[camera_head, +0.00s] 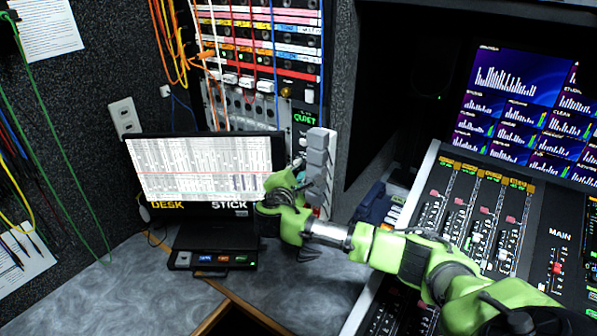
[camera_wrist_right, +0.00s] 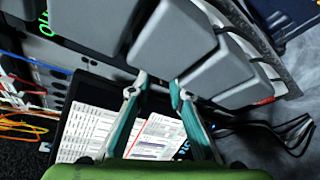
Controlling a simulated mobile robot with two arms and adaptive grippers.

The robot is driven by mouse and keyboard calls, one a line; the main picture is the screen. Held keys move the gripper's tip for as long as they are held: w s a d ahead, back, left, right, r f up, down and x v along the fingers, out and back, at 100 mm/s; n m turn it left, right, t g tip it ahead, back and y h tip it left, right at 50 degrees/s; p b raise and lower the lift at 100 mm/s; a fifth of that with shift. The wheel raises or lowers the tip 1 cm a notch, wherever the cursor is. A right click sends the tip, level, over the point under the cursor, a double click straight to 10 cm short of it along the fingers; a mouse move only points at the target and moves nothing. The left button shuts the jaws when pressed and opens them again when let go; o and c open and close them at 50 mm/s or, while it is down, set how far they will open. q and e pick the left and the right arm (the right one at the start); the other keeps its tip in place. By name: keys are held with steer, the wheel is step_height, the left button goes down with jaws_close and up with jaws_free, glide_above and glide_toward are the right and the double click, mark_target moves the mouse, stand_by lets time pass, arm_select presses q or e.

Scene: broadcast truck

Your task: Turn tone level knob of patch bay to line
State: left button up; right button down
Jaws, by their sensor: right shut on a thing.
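The patch bay (camera_head: 262,50) is in the rack at the top middle of the head view, with several coloured strips and plugged cables. My right gripper (camera_head: 300,172) reaches to the lower rack panel, right of the monitor and below a green QUIET sign (camera_head: 305,117). In the right wrist view its two teal fingers (camera_wrist_right: 160,80) point at the dark panel beside large grey blocks. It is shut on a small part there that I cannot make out. I cannot see the tone level knob or its setting clearly. My left gripper is not in view.
A monitor (camera_head: 205,165) stands close to the left of my right gripper, above a small button box (camera_head: 212,261). Grey blocks (camera_head: 320,160) stand immediately to its right. An audio mixer (camera_head: 480,215) lies at the right. The grey desk (camera_head: 130,290) has free room in front.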

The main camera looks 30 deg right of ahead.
steer(key=c, duration=2.1)
jaws_free()
steer(key=shift+c, duration=0.2)
steer(key=v, duration=1.2)
steer(key=shift+s+f, duration=0.1)
